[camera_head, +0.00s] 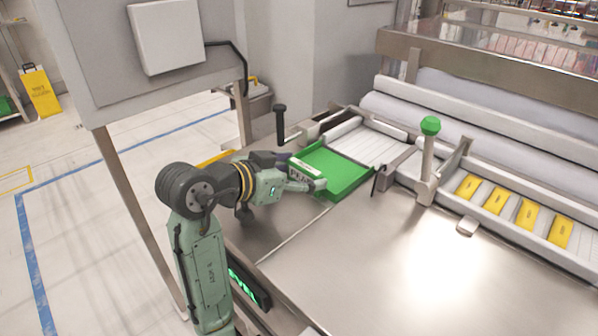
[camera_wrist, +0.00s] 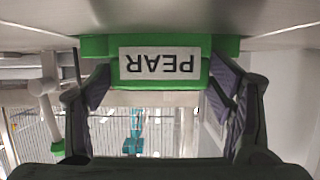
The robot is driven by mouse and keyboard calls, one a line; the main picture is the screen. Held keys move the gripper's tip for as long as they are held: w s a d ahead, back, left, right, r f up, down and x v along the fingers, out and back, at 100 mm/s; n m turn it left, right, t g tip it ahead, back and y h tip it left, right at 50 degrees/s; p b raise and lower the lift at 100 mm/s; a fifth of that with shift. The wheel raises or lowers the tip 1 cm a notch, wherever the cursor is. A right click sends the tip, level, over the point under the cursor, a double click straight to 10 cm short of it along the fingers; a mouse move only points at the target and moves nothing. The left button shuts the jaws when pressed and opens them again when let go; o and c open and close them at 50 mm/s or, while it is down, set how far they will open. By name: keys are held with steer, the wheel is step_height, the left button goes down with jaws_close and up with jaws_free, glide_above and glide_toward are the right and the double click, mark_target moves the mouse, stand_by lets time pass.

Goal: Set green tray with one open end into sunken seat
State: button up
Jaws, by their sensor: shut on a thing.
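The green tray (camera_head: 341,172) is at the near end of a roller lane on the steel table. My gripper (camera_head: 303,178) is shut on its near-left end, at a block with a white PEAR label. In the wrist view the tray (camera_wrist: 160,44) shows with its label upside down, and my gripper (camera_wrist: 160,84) has one finger on each side of the labelled block. The tray looks about level in the head view. I cannot tell whether it touches the table. I cannot make out the sunken seat; the tray may cover it.
A roller lane (camera_head: 372,143) lies behind the tray. A black-knobbed post (camera_head: 280,124) stands to its left, and a green-topped post (camera_head: 428,160) to its right. Yellow pieces (camera_head: 527,213) lie in a channel farther right. The steel tabletop (camera_head: 390,265) in front is clear.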

steer(key=o, duration=1.3)
steer(key=shift+s+a, duration=0.1)
